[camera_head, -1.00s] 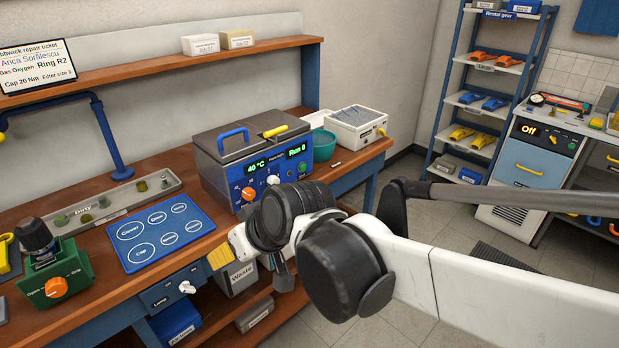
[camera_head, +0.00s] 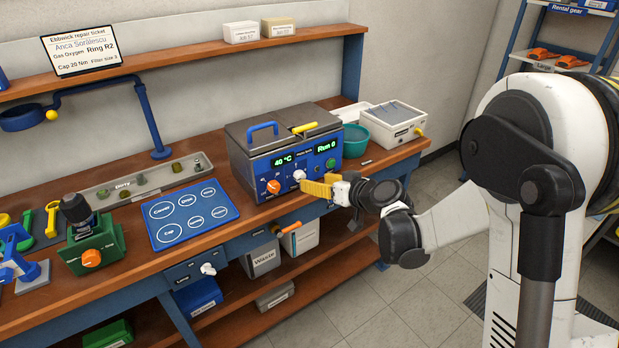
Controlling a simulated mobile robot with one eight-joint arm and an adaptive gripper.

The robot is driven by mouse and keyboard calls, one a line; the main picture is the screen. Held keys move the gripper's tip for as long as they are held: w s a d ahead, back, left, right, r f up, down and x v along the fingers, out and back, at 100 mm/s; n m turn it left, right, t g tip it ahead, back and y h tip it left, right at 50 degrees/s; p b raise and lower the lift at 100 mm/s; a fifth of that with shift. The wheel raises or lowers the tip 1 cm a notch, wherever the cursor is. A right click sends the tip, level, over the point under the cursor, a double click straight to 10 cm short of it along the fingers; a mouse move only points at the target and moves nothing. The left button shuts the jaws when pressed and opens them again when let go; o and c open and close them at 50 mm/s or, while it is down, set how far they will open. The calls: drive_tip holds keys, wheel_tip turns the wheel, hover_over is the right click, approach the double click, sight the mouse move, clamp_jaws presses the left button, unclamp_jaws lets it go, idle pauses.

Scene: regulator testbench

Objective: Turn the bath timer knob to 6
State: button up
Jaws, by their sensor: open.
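The bath (camera_head: 262,158) is a grey box with a blue front panel, standing on the bench. Its green displays read "40 °C" and "Run 0". An orange knob (camera_head: 273,187) is at the panel's lower left. A white knob (camera_head: 299,175) is right of it, and its pointer setting is too small to read. Which of them is the timer knob I cannot read from the labels. My gripper (camera_head: 306,186), with yellow fingers, is open in front of the panel, just below and right of the white knob. I cannot tell whether it touches the panel. It hides the panel's lower right.
A teal bowl (camera_head: 355,141) and a white box (camera_head: 393,124) stand right of the bath. A blue labelled mat (camera_head: 190,213), a grey parts tray (camera_head: 140,186) and a green fixture (camera_head: 95,248) lie to its left. Free floor is in front of the bench.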

sight(302, 178)
drive_tip(key=b+x, duration=0.2)
drive_tip(key=x, duration=0.6)
drive_tip(key=shift+w, duration=0.1)
clamp_jaws()
